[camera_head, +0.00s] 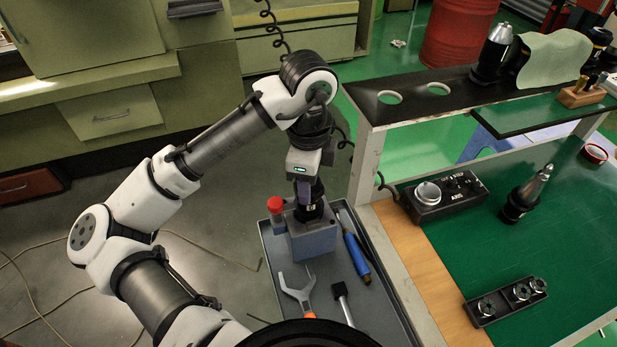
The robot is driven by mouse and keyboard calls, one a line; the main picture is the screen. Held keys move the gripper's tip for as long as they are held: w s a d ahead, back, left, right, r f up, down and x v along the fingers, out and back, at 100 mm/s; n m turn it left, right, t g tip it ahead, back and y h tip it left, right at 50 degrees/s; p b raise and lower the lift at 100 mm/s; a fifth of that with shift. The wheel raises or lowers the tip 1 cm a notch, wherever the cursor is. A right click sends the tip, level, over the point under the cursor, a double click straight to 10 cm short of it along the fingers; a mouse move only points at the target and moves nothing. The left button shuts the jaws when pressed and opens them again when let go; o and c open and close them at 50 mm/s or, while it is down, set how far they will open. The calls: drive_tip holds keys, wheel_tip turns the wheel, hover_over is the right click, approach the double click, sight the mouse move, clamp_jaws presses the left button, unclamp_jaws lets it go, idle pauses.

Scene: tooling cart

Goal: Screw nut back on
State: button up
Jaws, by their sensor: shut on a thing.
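My gripper (306,190) points down over a grey block-shaped fixture (313,240) on the cart tray. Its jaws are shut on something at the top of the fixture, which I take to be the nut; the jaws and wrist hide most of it. A dark round holder (309,211) stands upright in the fixture directly below the jaws. I cannot tell whether the nut touches its thread.
A red-capped cylinder (275,208) stands left of the fixture. A blue-handled tool (356,257), an orange-handled spanner (297,286) and a dark tool (343,303) lie in the grey tray (386,305). On the green bench are a control box (446,197), a tool holder (527,193) and a rack (506,301).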

drive_tip(key=m, duration=0.6)
idle(0.5)
drive_tip(key=m, duration=0.6)
drive_tip(key=o, duration=1.4)
drive_tip(key=shift+c, duration=0.2)
